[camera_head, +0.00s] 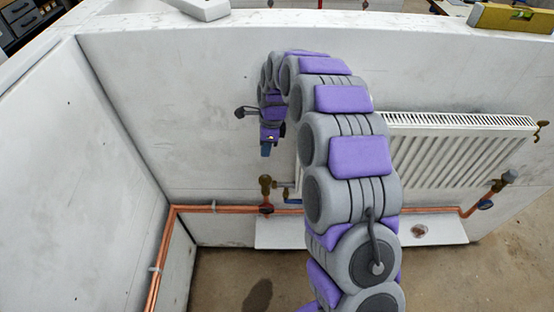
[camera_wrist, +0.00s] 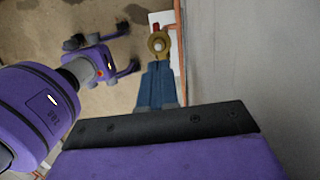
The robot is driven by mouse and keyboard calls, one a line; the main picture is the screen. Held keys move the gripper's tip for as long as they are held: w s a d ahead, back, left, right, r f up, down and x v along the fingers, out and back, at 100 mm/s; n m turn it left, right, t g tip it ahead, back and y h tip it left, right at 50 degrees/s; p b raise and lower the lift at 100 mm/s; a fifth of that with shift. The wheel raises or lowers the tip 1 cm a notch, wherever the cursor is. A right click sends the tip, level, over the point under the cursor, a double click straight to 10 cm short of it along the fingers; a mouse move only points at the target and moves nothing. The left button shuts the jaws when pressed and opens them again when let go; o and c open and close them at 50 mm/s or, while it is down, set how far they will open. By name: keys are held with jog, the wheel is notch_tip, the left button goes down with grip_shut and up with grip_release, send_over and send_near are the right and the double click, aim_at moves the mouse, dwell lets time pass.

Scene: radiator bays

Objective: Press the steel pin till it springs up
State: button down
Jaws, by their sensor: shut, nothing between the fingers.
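My gripper (camera_head: 266,150) points down beside the wall, left of the radiator (camera_head: 450,150). In the wrist view its blue fingers (camera_wrist: 159,68) are shut, with nothing seen between them. A brass valve body (camera_wrist: 158,42) lies just beyond the fingertips in that view. A small pale round spot at its centre looks like the end of the steel pin (camera_wrist: 158,44); whether it is sunk or raised I cannot tell. In the head view the brass valve (camera_head: 265,182) sits below my gripper at the radiator's lower left. The pin is too small to make out there.
Copper pipe (camera_head: 190,209) runs along the wall's foot. Another brass valve (camera_head: 502,181) is at the radiator's right end. A pale sheet (camera_head: 440,229) lies on the floor below. A yellow level (camera_head: 512,18) rests on the wall top. My arm hides the radiator's left part.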

aim_at(265, 175)
jog(key=shift+d+r+h, duration=0.2)
jog(key=shift+d+h, duration=0.05)
jog(key=shift+h, duration=0.15)
jog(key=shift+d, duration=0.15)
jog(key=f+b, duration=0.1)
jog(key=f, duration=0.5)
jog(key=a+f+b, duration=0.1)
jog(key=f, duration=0.3)
jog(key=shift+s+a+b, duration=0.1)
jog(key=shift+s+b, duration=0.2)
jog(key=shift+s, duration=0.1)
